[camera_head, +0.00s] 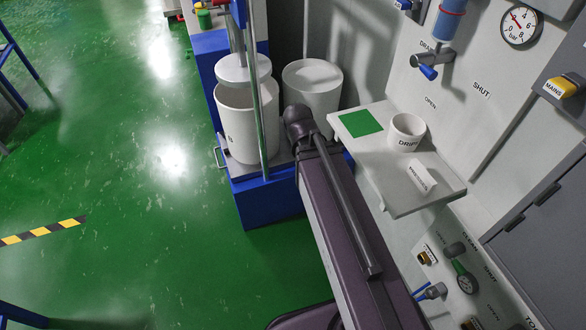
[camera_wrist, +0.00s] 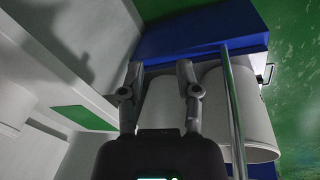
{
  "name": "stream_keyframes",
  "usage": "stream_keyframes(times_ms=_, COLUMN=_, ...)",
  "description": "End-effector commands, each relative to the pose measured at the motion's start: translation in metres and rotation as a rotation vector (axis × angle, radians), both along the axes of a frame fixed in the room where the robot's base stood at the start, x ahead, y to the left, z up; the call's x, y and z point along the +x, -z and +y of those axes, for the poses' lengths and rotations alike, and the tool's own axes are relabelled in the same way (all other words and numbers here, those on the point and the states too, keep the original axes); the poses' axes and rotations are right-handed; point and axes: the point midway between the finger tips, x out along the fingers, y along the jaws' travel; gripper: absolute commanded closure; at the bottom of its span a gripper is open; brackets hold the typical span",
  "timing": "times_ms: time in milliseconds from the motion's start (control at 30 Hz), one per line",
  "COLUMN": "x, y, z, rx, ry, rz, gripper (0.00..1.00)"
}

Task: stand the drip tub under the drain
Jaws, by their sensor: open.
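The drip tub (camera_head: 406,135) is a small white open cup marked DRIPS. It stands upright on a pale wall shelf (camera_head: 405,195), to the right of a green square (camera_head: 361,123). The drain (camera_head: 432,59) is a metal spout with a blue handle on the wall panel, above and behind the shelf. My gripper (camera_wrist: 159,82) shows in the wrist view with its two fingers apart and nothing between them. It points toward the white drums and blue base, away from the tub. The green square also shows in the wrist view (camera_wrist: 84,117); the tub does not.
A white drum (camera_head: 247,120) stands on a blue base (camera_head: 265,205) with a metal post beside it. Another white container (camera_head: 312,83) stands behind. A small white sign (camera_head: 422,178) stands on the shelf near the tub. Green floor at left is mostly clear.

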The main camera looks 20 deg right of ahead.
Motion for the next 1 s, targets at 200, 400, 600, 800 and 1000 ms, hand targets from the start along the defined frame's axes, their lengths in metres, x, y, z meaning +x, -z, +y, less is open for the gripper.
stream_keyframes(times_ms=200, x=-0.013, y=0.004, z=0.043, rx=0.163, ry=-0.222, rz=0.055, gripper=0.57)
stream_keyframes(times_ms=400, x=-0.016, y=0.004, z=0.053, rx=0.203, ry=-0.280, rz=0.065, gripper=0.57)
stream_keyframes(times_ms=600, x=-0.015, y=0.004, z=0.053, rx=0.202, ry=-0.279, rz=0.064, gripper=0.57)
stream_keyframes(times_ms=800, x=-0.015, y=0.004, z=0.053, rx=0.201, ry=-0.278, rz=0.064, gripper=0.57)
stream_keyframes(times_ms=1000, x=-0.015, y=0.004, z=0.053, rx=0.201, ry=-0.277, rz=0.064, gripper=0.57)
